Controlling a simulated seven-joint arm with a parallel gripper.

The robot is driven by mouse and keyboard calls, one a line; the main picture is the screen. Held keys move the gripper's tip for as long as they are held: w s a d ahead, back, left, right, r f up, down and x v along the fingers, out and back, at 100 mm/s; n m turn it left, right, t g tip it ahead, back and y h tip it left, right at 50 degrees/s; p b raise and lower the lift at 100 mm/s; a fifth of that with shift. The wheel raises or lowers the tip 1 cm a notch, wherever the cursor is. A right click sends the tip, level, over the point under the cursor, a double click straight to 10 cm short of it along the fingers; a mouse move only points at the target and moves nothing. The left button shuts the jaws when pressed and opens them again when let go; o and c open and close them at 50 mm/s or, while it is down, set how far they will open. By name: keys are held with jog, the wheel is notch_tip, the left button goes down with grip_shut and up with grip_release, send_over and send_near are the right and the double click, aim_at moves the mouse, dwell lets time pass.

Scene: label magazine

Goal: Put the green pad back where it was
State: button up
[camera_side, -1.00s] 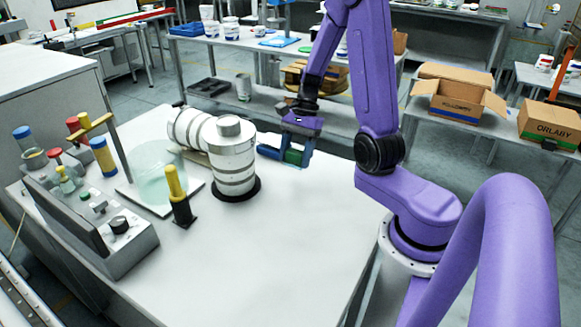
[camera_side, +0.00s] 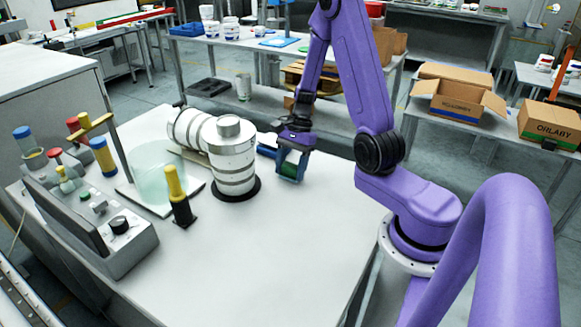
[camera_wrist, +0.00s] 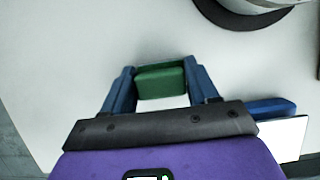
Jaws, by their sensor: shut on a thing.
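The green pad (camera_wrist: 160,82) is between the two blue fingers of my gripper (camera_wrist: 162,76) in the wrist view, with a white part showing on its near side. My gripper is shut on it. In the side view my gripper (camera_side: 290,174) points down at the far right part of the table, and the green pad (camera_side: 290,169) shows between the fingers, partly covered. Whether the pad touches the table or hangs above it, I cannot tell. A blue pad (camera_wrist: 270,107) with a white part lies to the right of my gripper in the wrist view, apart from the held pad.
A white banded cylinder (camera_side: 233,160) on a black base stands left of my gripper. A yellow-topped black post (camera_side: 178,195), a pale translucent disc (camera_side: 158,175) and a control box (camera_side: 100,225) are farther left. The white table (camera_side: 270,250) is clear in front.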

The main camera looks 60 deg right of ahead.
jog(key=shift+f, duration=0.1)
jog(key=o, duration=1)
